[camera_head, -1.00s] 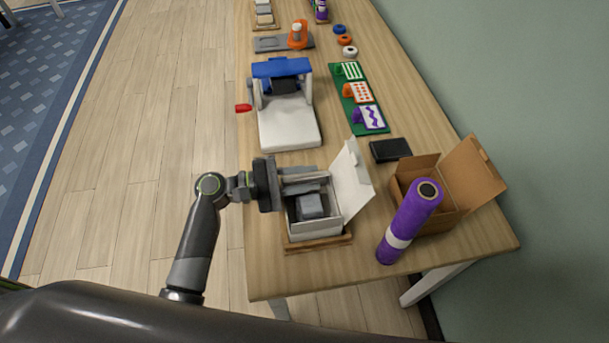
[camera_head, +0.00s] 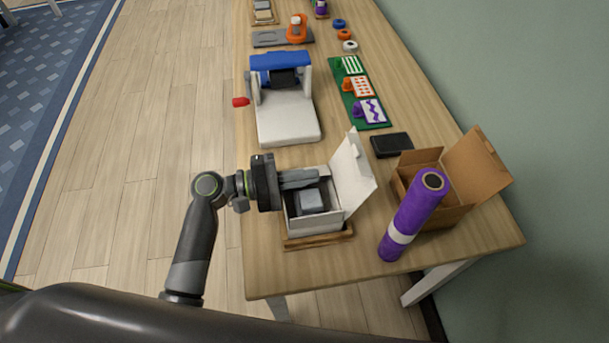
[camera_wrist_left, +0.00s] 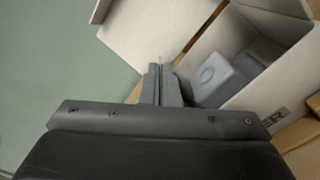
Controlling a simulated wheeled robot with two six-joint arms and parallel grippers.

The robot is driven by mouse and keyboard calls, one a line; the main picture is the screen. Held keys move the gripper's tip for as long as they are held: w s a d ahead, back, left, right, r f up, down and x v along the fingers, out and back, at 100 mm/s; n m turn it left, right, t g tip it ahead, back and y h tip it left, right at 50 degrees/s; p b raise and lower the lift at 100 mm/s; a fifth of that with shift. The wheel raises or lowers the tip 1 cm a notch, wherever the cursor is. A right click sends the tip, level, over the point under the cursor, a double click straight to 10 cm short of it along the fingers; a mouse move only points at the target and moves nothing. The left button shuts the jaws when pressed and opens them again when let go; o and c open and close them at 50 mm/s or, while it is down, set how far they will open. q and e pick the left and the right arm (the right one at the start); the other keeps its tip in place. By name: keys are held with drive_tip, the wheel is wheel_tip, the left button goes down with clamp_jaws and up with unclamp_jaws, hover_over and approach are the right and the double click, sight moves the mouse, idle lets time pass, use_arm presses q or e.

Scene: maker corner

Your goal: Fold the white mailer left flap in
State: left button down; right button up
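The white mailer (camera_head: 298,222) sits on a wooden base near the table's front, its lid raised on the right. A grey block (camera_head: 312,200) lies inside; it also shows in the left wrist view (camera_wrist_left: 218,78). My left gripper (camera_head: 312,178) reaches in from the left, over the mailer's far side. In the left wrist view its fingers (camera_wrist_left: 161,84) are together beside the mailer's wall, with nothing clearly held. I cannot clearly tell the left flap from the walls; the gripper hides part of that side. My right gripper is not in view.
A brown open box (camera_head: 447,207) and a leaning purple roll (camera_head: 412,218) stand to the right. A black flat case (camera_head: 391,145) lies behind them. A white and blue machine (camera_head: 287,118) stands beyond the mailer. Some bare table lies in front.

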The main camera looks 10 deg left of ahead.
use_arm(q)
drive_tip(key=c, duration=1.7)
unclamp_jaws()
drive_tip(key=shift+f, duration=0.1)
